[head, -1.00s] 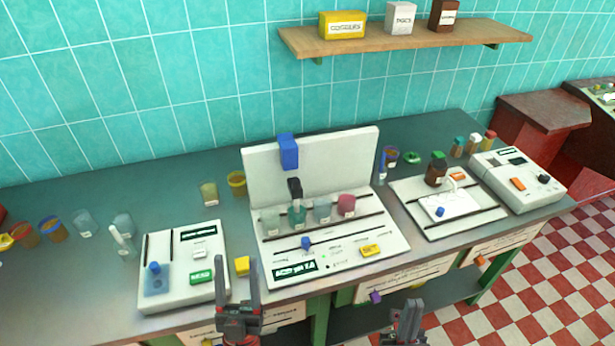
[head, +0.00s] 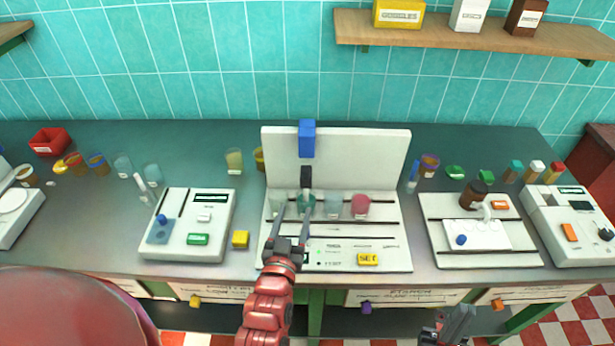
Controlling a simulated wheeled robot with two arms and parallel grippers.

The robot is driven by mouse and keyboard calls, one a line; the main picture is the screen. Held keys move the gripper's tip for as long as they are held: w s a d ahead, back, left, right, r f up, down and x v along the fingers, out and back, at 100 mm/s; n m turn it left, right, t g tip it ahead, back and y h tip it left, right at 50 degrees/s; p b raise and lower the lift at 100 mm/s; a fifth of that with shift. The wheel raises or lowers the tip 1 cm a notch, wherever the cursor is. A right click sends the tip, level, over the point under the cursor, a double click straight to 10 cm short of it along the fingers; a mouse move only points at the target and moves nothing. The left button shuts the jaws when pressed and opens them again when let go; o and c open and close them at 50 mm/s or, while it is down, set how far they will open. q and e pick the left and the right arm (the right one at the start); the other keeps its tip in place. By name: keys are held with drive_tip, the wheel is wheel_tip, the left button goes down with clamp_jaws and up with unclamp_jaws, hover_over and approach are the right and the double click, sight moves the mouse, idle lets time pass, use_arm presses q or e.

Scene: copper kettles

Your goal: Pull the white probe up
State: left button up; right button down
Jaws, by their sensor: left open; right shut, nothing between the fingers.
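A thin white probe (head: 140,183) leans upright at the back left corner of the left white meter (head: 218,222); its lower end is close to a small clear glass, and I cannot tell if it is inside. My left gripper (head: 293,213) is open, its two fingers reaching over the front of the central white station (head: 392,236), well to the right of the probe. My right gripper (head: 457,322) is shut and empty at the bottom edge of the picture, below the counter front.
The central station has a blue block (head: 307,138), a dark nozzle (head: 306,178) and a row of beakers, including a pink one (head: 360,205). A yellow block (head: 240,239) lies left of it. A white device with a brown bottle (head: 473,193) stands right.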

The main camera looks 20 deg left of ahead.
sight(305, 177)
use_arm(q)
drive_tip(key=w+p, duration=0.1)
drive_tip(key=w, duration=0.3)
drive_tip(key=w+a+p, duration=0.1)
drive_tip(key=w, duration=0.4)
drive_tip(key=w+p, duration=0.1)
drive_tip(key=w, duration=0.4)
drive_tip(key=shift+a, duration=0.25)
clamp_jaws()
idle(0.7)
